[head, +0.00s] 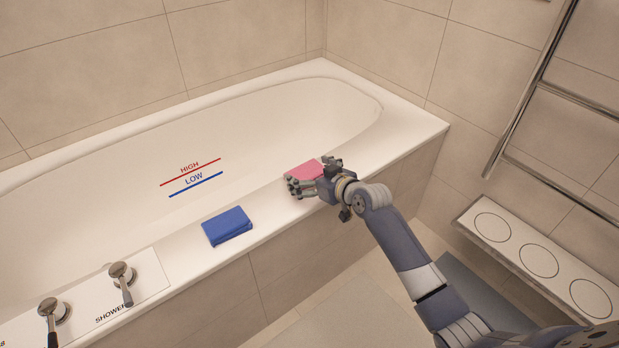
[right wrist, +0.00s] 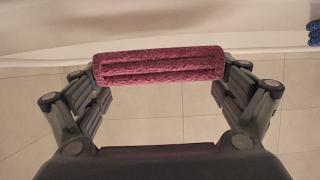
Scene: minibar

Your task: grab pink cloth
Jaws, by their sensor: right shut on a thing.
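The pink cloth (head: 304,170) is at the front rim of the bathtub in the head view, partly covered by my right gripper (head: 318,186). In the right wrist view the folded pink cloth (right wrist: 158,66) spans the gap between the two fingers of my right gripper (right wrist: 160,72), which touch its two ends. The right gripper is shut on the cloth. Whether the cloth still touches the rim is hard to tell. My left gripper is in neither view.
A folded blue cloth (head: 228,226) lies on the tub's front rim (head: 262,222), left of the pink one. Shower levers (head: 121,274) stand at the lower left. A metal towel rail (head: 520,110) and a low shelf with circles (head: 538,258) are at the right.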

